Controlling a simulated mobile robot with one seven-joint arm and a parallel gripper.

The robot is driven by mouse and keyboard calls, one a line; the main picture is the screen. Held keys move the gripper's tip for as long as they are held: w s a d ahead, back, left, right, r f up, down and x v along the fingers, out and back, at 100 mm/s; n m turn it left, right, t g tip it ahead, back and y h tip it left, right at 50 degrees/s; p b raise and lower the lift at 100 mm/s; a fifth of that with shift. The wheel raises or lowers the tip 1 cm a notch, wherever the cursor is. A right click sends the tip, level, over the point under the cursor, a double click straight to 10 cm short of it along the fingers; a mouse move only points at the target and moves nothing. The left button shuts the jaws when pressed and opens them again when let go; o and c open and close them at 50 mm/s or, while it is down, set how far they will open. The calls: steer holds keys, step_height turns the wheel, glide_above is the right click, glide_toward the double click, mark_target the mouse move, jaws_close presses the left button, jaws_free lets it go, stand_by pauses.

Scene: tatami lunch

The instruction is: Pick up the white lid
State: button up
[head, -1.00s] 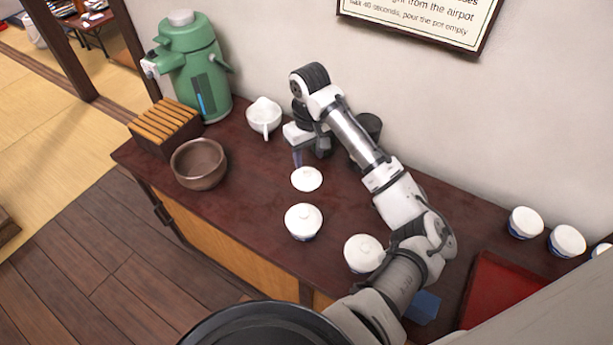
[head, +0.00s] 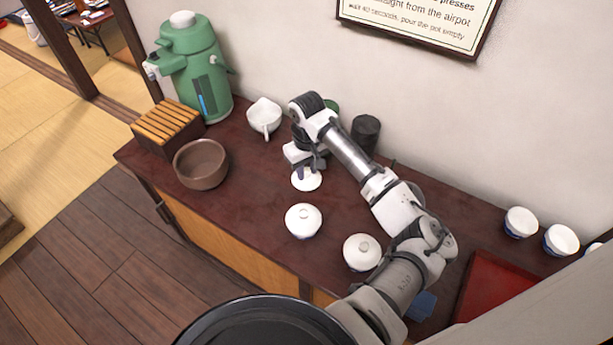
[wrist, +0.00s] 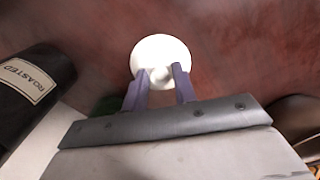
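The white lid (head: 306,181) lies flat on the dark red countertop, with no cup under it that I can see. In the wrist view the lid (wrist: 161,50) is a white disc with a small knob near its lower edge. My gripper (head: 311,170) points down at the lid from above. In the wrist view its two purple fingers (wrist: 159,72) are apart, one on each side of the knob, overlapping the lid's near part. Nothing shows held; whether the fingertips touch the lid cannot be told.
Two lidded white cups (head: 303,221) (head: 362,253) stand nearer me. A brown bowl (head: 201,165), white pot (head: 264,117) and green airpot (head: 196,75) are left. A black canister (head: 365,134), labelled ROASTED in the wrist view (wrist: 37,85), stands close behind. A red tray (head: 488,288) lies right.

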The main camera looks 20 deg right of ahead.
jaws_close()
